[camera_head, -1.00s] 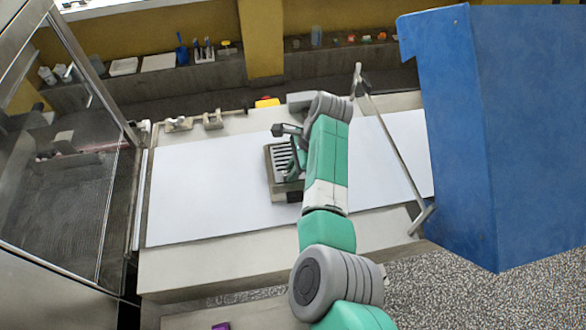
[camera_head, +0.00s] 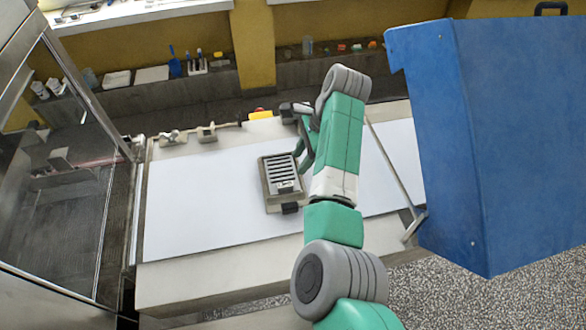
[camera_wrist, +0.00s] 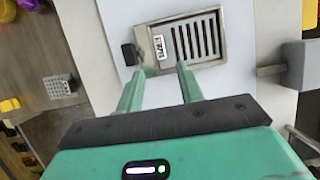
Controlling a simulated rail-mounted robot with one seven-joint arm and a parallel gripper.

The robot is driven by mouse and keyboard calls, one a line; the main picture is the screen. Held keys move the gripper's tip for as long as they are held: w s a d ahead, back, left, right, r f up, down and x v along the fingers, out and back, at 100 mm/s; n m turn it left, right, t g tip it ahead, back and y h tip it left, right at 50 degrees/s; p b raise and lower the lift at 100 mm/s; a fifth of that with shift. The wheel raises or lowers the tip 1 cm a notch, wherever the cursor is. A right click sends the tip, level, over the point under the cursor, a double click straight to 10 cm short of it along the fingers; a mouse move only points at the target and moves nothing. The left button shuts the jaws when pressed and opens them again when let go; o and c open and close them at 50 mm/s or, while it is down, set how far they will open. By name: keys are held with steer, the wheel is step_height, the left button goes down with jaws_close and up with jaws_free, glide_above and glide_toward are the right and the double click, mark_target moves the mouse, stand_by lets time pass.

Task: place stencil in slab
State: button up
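The stencil, a slotted plate with a white printed label, shows in the head view (camera_head: 281,173) and the wrist view (camera_wrist: 196,38). It lies within the rim of the grey rectangular slab (camera_head: 266,188), which rests on the white belt. The slab's rim also shows in the wrist view (camera_wrist: 226,32). A black block (camera_wrist: 130,54) sticks out at the label end. My gripper (camera_wrist: 160,70) is open, with nothing between its fingers. The fingertips show near the label end in the wrist view, apparently apart from the stencil. Whether the stencil lies fully flat is hard to tell.
The white belt (camera_head: 195,205) is clear left of the slab. A glass-sided machine (camera_head: 60,190) stands at the left. A large blue panel (camera_head: 500,140) and a metal bar (camera_head: 392,165) stand at the right. A yellow item (camera_head: 260,115) lies at the belt's back edge.

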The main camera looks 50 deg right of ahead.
steer(key=shift+v, duration=1)
steer(key=w+a+r+n+t+h, duration=0.3)
steer(key=r+n, duration=0.1)
steer(key=r, duration=0.3)
steer(key=w+a+r+n+t+h, duration=0.3)
steer(key=r+n, duration=0.1)
steer(key=r, duration=0.3)
steer(key=w+a+r+n+t+h, duration=0.3)
steer(key=a+r+t, duration=0.1)
steer(key=r, duration=0.3)
steer(key=s+a+r+n+t+y, duration=0.2)
steer(key=s+a+r+n+t, duration=0.4)
steer(key=a+r, duration=0.5)
steer(key=s+a+r+n+t+y, duration=0.3)
steer(key=s+a+r+n+t, duration=0.3)
steer(key=s+a+r, duration=0.5)
steer(key=a+n, duration=0.2)
steer(key=a, duration=0.4)
steer(key=shift+s, duration=0.25)
